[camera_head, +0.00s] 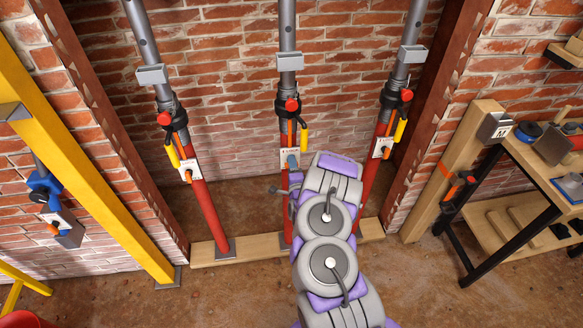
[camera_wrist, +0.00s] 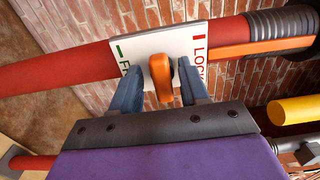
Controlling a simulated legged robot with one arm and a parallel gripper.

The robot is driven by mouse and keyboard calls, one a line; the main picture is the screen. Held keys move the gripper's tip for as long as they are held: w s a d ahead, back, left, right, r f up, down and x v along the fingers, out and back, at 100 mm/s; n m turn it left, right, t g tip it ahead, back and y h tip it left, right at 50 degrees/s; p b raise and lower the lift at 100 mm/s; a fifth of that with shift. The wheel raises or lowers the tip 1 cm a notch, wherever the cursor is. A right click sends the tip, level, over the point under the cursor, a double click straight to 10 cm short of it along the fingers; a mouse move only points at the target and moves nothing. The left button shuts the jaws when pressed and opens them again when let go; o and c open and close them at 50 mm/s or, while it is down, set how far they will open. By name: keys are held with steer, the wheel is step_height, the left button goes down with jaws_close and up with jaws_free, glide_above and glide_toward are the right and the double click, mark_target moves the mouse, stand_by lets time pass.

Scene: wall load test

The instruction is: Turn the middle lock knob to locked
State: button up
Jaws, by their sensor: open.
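The middle prop (camera_head: 289,62) has a grey upper tube and a red lower tube. Its white label plate (camera_head: 286,160) is partly covered by my gripper (camera_head: 291,163) in the head view. In the wrist view the white plate (camera_wrist: 195,38) has a green mark at left and a red mark with "LOCK" lettering at right. The orange knob (camera_wrist: 160,75) sits on the plate between the two marks. My gripper (camera_wrist: 158,84) is open, with one blue-grey finger on each side of the knob. I cannot tell whether either finger touches it.
The left prop (camera_head: 208,215) and right prop (camera_head: 372,178) carry similar plates and orange knobs. Yellow handles hang near each plate. A yellow beam (camera_head: 85,145) leans at left; a workbench (camera_head: 540,165) stands at right. A brick wall (camera_head: 235,110) is behind.

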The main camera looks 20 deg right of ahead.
steer(key=shift+w, duration=0.25)
steer(key=shift+c, duration=0.3)
jaws_close()
